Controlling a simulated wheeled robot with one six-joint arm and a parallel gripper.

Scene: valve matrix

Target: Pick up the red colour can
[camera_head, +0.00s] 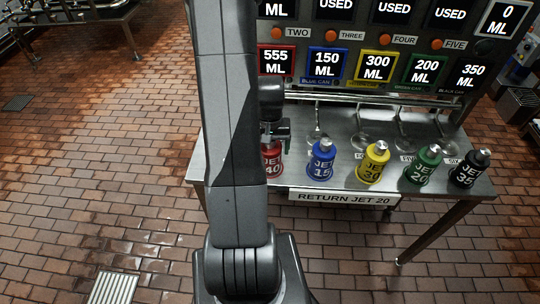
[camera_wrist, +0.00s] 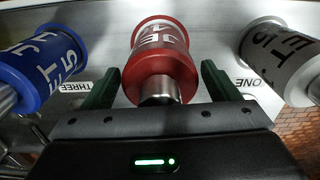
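The red can (camera_wrist: 160,62) lies in the middle of the wrist view, with white lettering and a silver top (camera_wrist: 158,90) toward me. In the head view the red can (camera_head: 271,163) stands on the metal table, partly hidden by my arm. My gripper (camera_wrist: 158,86) is open, one green finger on each side of the silver top, with gaps showing on both sides. In the head view my gripper (camera_head: 275,132) is just above the red can; its fingers are hard to make out there.
A blue can (camera_head: 321,160) stands right of the red one, then yellow (camera_head: 374,161), green (camera_head: 424,164) and black (camera_head: 470,168) cans along the metal table (camera_head: 342,179). A white can (camera_wrist: 284,62) is on the other side in the wrist view. A display panel (camera_head: 400,45) rises behind.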

